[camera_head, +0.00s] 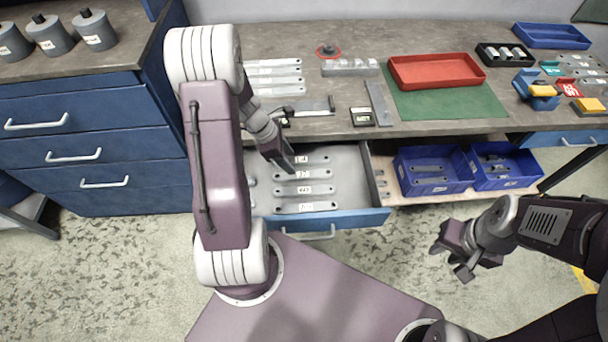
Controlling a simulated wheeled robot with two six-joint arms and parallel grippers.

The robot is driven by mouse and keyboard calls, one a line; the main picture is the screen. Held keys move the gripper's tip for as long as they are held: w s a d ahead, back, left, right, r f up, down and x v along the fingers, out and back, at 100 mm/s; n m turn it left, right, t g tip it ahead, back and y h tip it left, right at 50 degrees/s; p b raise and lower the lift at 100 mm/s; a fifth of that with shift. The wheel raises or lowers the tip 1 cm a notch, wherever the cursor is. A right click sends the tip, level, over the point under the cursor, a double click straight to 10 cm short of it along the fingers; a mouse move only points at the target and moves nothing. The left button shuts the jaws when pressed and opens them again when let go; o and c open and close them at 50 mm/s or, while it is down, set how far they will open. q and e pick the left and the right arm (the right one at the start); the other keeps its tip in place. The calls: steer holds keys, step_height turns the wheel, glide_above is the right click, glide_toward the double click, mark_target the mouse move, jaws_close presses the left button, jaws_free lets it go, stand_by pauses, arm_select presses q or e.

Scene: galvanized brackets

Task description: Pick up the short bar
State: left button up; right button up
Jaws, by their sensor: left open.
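An open drawer (345,216) holds several flat grey galvanized bars with white labels, lying crosswise one behind another. The front bar (283,208) and the back bar (322,158) look close in length, and the labels are too small to read, so I cannot tell which is the short bar. My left gripper (283,161) is open and empty over the drawer's back left part, close to the back bars and partly hiding their left ends. I cannot tell whether it touches any. My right gripper (452,260) is open and empty above the floor, right of the drawer.
The workbench (440,130) above the drawer carries more labelled bars (275,75), a steel rule-like strip (379,103), a red tray (435,70) and a green mat (450,105). Blue bins (432,187) stand on a shelf right of the drawer.

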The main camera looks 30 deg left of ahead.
mark_target(302, 174)
arm_select(q)
steer(key=b+x, duration=0.1)
steer(key=x, duration=0.3)
steer(key=shift+w+d, duration=0.15)
steer(key=x, duration=0.1)
steer(key=b+x, duration=0.1)
steer(key=x, duration=0.2)
steer(key=shift+a+f+b, duration=0.2)
steer(key=shift+a+b, duration=0.05)
steer(key=shift+b, duration=0.1)
steer(key=shift+w+d+f, duration=0.15)
steer(key=shift+f, duration=0.25)
steer(key=shift+r, duration=0.1)
steer(key=shift+c, duration=0.6)
jaws_close()
